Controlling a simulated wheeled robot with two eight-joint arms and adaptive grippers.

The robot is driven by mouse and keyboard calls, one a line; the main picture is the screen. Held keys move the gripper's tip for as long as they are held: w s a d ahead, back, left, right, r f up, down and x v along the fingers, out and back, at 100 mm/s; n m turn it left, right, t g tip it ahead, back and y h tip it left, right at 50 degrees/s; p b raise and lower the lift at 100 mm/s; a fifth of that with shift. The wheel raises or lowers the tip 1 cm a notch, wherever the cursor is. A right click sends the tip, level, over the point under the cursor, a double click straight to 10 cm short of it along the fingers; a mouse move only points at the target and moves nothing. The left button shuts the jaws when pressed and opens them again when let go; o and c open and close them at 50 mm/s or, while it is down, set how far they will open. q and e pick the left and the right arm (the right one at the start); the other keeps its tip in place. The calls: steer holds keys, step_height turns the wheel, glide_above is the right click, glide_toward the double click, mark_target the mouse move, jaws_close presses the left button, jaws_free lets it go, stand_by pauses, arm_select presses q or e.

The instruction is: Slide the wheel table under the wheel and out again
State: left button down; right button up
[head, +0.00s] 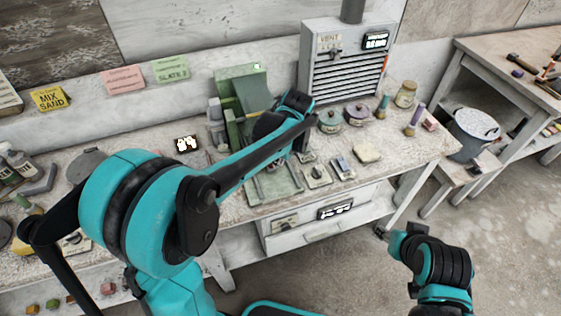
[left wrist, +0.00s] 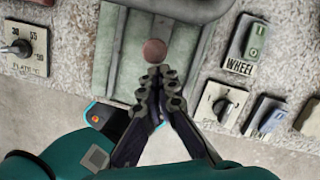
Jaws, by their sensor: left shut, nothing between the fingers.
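The wheel table, a pale green grooved plate, lies on the bench under the green machine (head: 243,88); it shows in the head view (head: 275,188) and the left wrist view (left wrist: 119,65). A round brown knob (left wrist: 155,50) stands on it. My left gripper (left wrist: 158,75) is shut and empty, its fingertips just below the knob in the picture; I cannot tell whether they touch. In the head view my left arm hides the machine's middle, and I cannot make out the wheel. My right gripper (head: 383,233) hangs low beyond the bench front, too small to read.
A WHEEL switch (left wrist: 248,42) and a dial (left wrist: 218,102) sit right of the table. Another dial (left wrist: 20,45) is at the left. Lidded pots (head: 358,114) and a vent box (head: 345,70) stand behind. A stool with a bucket (head: 472,130) is at the right.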

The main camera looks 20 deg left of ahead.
arm_select(q)
steer(key=w, duration=0.1)
steer(key=w+a, duration=0.2)
steer(key=shift+w+a+p, duration=0.25)
steer(key=shift+w+p, duration=0.05)
steer(key=shift+w, duration=0.1)
arm_select(e)
steer(key=shift+d+r, duration=0.1)
steer(key=shift+r, duration=0.25)
arm_select(q)
steer(key=shift+d+r, duration=0.1)
steer(key=shift+s+d, duration=0.15)
steer(key=shift+d, duration=0.15)
steer(key=d, duration=0.1)
steer(key=s+d, duration=0.1)
steer(key=p, duration=0.1)
steer(key=shift+s+d+r, duration=0.2)
steer(key=shift+s+d, duration=0.05)
steer(key=shift+d, duration=0.15)
steer(key=p+v, duration=0.3)
steer(key=v, duration=0.7)
steer(key=shift+p, duration=0.35)
arm_select(e)
steer(key=r, duration=0.2)
steer(key=s+r, duration=0.1)
steer(key=r, duration=0.1)
steer(key=shift+s+d+r, duration=0.1)
steer(key=shift+s+r, duration=0.05)
steer(key=shift+r, duration=0.15)
